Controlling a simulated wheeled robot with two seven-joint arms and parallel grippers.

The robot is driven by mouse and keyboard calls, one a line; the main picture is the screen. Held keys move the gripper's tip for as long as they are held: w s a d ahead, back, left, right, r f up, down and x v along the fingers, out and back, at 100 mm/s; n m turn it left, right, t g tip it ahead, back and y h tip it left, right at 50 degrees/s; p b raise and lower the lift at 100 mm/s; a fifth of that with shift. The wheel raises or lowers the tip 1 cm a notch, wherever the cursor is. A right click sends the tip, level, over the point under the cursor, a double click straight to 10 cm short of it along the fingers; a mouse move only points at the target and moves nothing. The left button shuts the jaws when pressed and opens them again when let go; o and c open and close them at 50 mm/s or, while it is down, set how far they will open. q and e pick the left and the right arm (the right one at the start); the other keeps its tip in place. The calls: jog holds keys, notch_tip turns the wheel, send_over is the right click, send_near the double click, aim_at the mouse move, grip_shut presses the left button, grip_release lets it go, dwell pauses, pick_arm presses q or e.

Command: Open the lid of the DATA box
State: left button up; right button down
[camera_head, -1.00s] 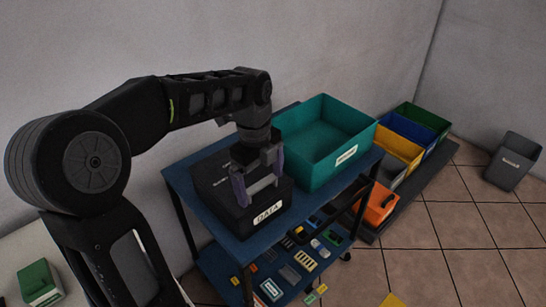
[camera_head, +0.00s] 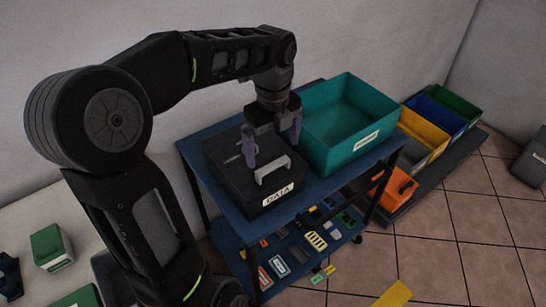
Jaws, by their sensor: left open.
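The DATA box (camera_head: 228,177) is black with a white "DATA" label (camera_head: 278,196) on its front. It stands on the blue top of a cart, and its lid looks shut. A pale grey handle (camera_head: 273,169) is on the lid near the front edge. My left gripper (camera_head: 273,146) is open and empty over the lid, just behind and above the handle, its two purple-grey fingers spread apart. It hides part of the lid's back right. I cannot tell whether a fingertip touches the lid. My right gripper is not in view.
A teal bin (camera_head: 346,122) stands right beside the box on the cart (camera_head: 236,225). The lower shelf holds several small parts. Yellow, blue and green bins and an orange case (camera_head: 394,187) are at the right. A wall is close behind the cart.

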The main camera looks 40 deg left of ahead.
aim_at(273, 165)
pick_arm(q)
jog(key=shift+f, duration=2.3)
jog(key=shift+c, duration=0.3)
jog(key=shift+r, duration=0.15)
jog(key=c, duration=1.8)
